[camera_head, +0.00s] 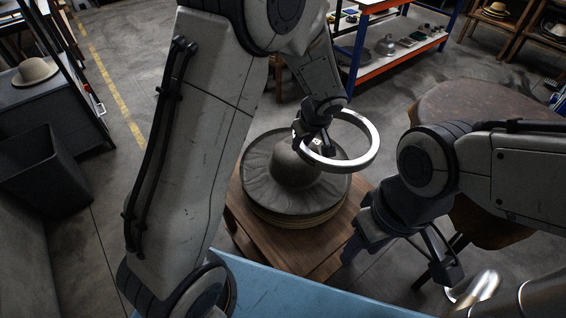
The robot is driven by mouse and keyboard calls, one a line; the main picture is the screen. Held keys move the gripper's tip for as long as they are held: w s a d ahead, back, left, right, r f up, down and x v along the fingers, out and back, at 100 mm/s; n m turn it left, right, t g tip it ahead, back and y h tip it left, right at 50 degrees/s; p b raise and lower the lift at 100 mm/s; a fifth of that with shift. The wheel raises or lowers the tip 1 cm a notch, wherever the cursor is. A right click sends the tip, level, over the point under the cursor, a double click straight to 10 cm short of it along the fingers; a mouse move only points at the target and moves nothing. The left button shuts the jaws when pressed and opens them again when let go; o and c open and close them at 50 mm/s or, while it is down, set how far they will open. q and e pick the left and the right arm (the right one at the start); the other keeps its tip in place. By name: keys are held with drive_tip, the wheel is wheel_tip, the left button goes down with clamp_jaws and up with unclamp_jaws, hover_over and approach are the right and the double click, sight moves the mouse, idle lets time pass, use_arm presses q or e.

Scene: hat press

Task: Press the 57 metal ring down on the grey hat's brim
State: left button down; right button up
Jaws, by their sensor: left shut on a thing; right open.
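The grey hat (257,181) sits crown up, brim spread flat, on a stack of tan layers on a small wooden table (320,258). The bright metal ring (372,150) is held above the right part of the hat; a number on it cannot be read. My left gripper (312,146) is shut on the ring's left side. The ring overlaps the crown's right edge in the picture, and appears apart from the brim. My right gripper (398,262) is open and empty at the table's right front, right of the hat.
A round dark-topped table (480,98) stands at the right. A blue surface (290,292) lies along the bottom edge. A grey bin (45,175) and a cabinet with a tan hat (35,71) are at left. An orange-edged shelf (385,62) stands at the back.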

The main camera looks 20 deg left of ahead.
use_arm(q)
drive_tip(key=s+a+f+n+g+y+b, duration=0.1)
drive_tip(key=s+a+f+n+g+b, duration=0.15)
drive_tip(key=a+f+n, duration=0.4)
drive_tip(key=n+b, duration=0.1)
drive_tip(key=b, duration=0.3)
hover_over(277, 190)
drive_tip(key=d, duration=0.2)
drive_tip(key=shift+s+a+f, duration=0.1)
drive_tip(key=shift+s+f, duration=0.05)
drive_tip(key=shift+f, duration=1.5)
drive_tip(key=shift+s+a+f, duration=0.1)
drive_tip(key=shift+s+f, duration=0.05)
drive_tip(key=shift+f, duration=1.45)
wheel_tip(277, 190, down, 4)
drive_tip(key=b, duration=0.5)
drive_tip(key=shift+r, duration=0.25)
drive_tip(key=shift+f+b, duration=0.75)
drive_tip(key=shift+b, duration=0.3)
idle(1.4)
